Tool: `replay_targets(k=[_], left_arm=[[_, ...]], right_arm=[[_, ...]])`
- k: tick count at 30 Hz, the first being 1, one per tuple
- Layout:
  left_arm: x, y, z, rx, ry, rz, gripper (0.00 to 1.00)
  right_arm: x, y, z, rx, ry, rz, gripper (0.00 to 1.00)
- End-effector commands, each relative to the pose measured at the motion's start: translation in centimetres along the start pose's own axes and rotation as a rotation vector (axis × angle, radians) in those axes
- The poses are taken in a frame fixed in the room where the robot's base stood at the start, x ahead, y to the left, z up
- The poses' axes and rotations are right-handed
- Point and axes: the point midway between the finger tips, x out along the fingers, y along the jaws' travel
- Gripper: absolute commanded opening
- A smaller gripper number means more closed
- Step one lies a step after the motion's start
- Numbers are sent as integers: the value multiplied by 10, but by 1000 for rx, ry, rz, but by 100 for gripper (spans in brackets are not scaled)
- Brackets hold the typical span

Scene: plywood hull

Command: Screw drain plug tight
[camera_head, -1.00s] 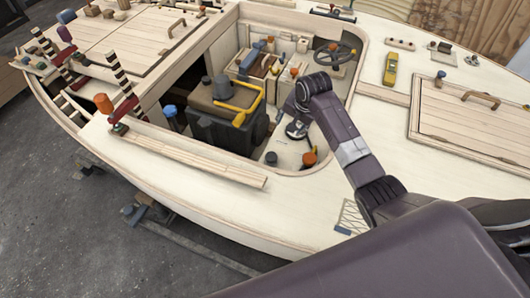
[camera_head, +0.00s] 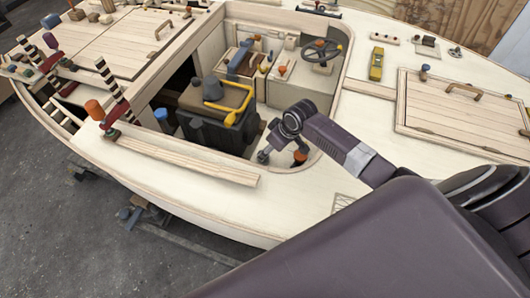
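My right arm reaches in from the right edge. Its gripper (camera_head: 271,147) points down into the open well, over the floor between a small dark knob (camera_head: 263,157) and an orange-topped knob (camera_head: 300,155). The fingers are small and dark, and I cannot tell whether they are open or shut, or whether they touch the dark knob. No part is clearly recognisable as the drain plug; these two knobs stand closest to the gripper. The wrist hides some of the floor. My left gripper is not in view.
A dark engine box with a yellow handle (camera_head: 228,105) stands left of the gripper. A blue-topped knob (camera_head: 162,115) is at the well's left. A steering wheel (camera_head: 321,50) and console stand behind. The well's front rim is close to the orange knob. A yellow tool (camera_head: 376,64) lies on deck.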

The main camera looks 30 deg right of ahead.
Motion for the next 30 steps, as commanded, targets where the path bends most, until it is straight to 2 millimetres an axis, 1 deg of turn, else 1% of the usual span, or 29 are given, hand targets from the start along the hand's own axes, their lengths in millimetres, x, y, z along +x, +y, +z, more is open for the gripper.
replay_targets(k=[1,3,9,14,21,22,23,30], left_arm=[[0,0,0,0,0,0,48],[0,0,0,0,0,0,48],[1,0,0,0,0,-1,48],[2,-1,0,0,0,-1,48],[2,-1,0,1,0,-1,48],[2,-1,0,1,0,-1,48],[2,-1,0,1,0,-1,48],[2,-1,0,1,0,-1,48]], right_arm=[[8,0,-1,1,0,-1,49],[17,-1,-1,2,0,-1,49],[36,0,-1,2,1,0,49],[42,0,-1,0,1,1,49],[43,0,0,0,1,1,49],[43,0,-1,0,1,1,47],[43,0,0,0,1,1,44],[42,0,0,1,1,1,18]])
